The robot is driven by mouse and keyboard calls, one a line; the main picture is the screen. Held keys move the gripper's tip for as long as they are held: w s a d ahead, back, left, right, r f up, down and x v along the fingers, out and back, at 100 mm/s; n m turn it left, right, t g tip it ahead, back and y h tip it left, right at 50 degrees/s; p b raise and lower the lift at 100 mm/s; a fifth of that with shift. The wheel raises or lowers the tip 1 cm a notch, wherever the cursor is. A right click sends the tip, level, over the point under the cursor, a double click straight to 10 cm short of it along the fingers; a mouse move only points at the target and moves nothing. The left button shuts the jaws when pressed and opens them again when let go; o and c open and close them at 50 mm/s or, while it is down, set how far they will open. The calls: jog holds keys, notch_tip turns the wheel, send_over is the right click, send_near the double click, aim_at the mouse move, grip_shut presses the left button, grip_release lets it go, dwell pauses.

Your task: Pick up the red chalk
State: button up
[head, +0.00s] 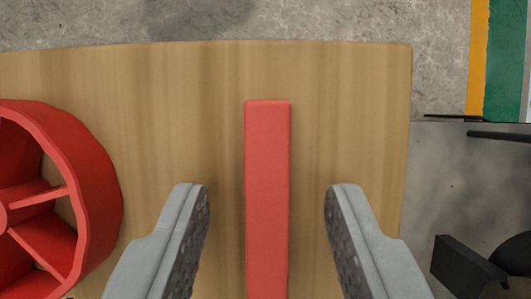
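The red chalk (267,190) is a long red bar lying on a wooden board (345,75). It runs up and down the picture, and its lower end is cut off by the bottom edge. My gripper (267,192) is open, with one grey finger on each side of the chalk. There is clear space between each finger and the chalk, so neither finger touches it. I cannot tell how high the fingertips are above the board.
A red spoked wheel-like object (95,190) lies at the left, near the left finger. The board's right edge is beside the right finger. Beyond it are a grey surface (455,185) with dark parts and the concrete floor (330,18).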

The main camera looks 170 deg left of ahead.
aim_at(266, 234)
grip_shut()
notch_tip(266, 234, up, 10)
dwell(0.8)
jog(key=c, duration=0.8)
grip_release()
jog(key=shift+s, duration=0.1)
grip_shut()
